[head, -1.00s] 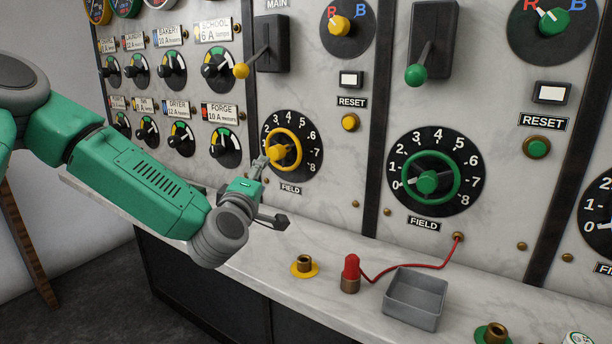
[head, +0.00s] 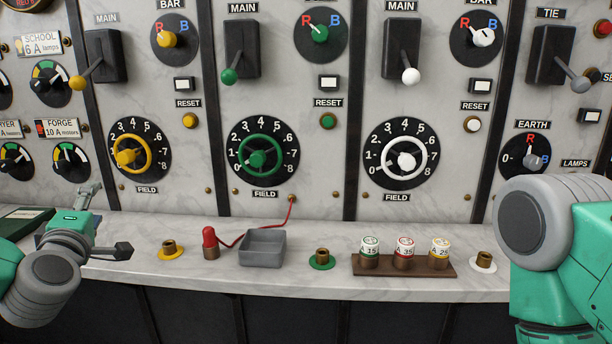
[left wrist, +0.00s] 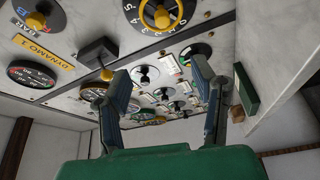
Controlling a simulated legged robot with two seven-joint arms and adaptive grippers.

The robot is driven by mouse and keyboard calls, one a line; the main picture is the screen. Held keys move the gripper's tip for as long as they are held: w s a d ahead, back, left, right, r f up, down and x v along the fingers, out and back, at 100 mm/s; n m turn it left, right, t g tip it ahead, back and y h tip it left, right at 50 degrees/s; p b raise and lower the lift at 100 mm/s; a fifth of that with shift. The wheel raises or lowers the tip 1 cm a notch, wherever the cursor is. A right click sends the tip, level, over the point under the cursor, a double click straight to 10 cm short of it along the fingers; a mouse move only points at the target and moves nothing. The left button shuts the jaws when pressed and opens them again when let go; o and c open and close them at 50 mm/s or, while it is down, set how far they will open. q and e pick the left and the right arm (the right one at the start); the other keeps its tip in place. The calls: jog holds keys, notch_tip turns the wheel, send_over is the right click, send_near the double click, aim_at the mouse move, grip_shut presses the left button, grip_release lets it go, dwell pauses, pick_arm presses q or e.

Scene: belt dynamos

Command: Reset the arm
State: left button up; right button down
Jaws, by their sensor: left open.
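My left gripper (head: 107,220) is at the left of the head view, over the marble ledge, with its two fingers spread and nothing between them. It is below and left of the yellow field wheel (head: 131,156), apart from it in the picture. In the left wrist view the two fingers of the left gripper (left wrist: 161,85) stand wide apart, with part of the panel showing between them. My right arm (head: 560,250) shows at the right edge of the head view; its gripper is out of the picture.
The marble ledge (head: 320,283) carries a red-capped plug (head: 210,243) on a red cord, a grey tray (head: 262,262), a green-based socket (head: 322,259) and a wooden rack (head: 385,270) with three fuses. Levers such as the green-knobbed one (head: 229,75) stick out from the panel.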

pick_arm(q)
jog(key=s+d+f+m+g+h, duration=0.2)
jog(key=s+d+f+m+g, duration=0.15)
jog(key=f, duration=0.55)
jog(key=s+d+f+m+g+h, duration=0.25)
jog(key=s+d+f+m, duration=0.2)
jog(key=f, duration=0.45)
jog(key=s+d+f+m+g+h, duration=0.2)
jog(key=s+d+f+m, duration=0.25)
jog(key=f, duration=0.55)
jog(key=s+f+m+g, duration=0.3)
jog(key=s+f, duration=0.3)
jog(key=s, duration=0.7)
jog(key=s+a+f+m+g, duration=0.1)
jog(key=s+f+m+g, duration=0.3)
jog(key=s, duration=0.9)
notch_tip(320, 180, down, 2)
jog(key=g+y, duration=0.1)
jog(key=g, duration=0.1)
jog(key=shift+f+g, duration=0.25)
jog(key=shift+g, duration=0.05)
jog(key=shift+w, duration=0.15)
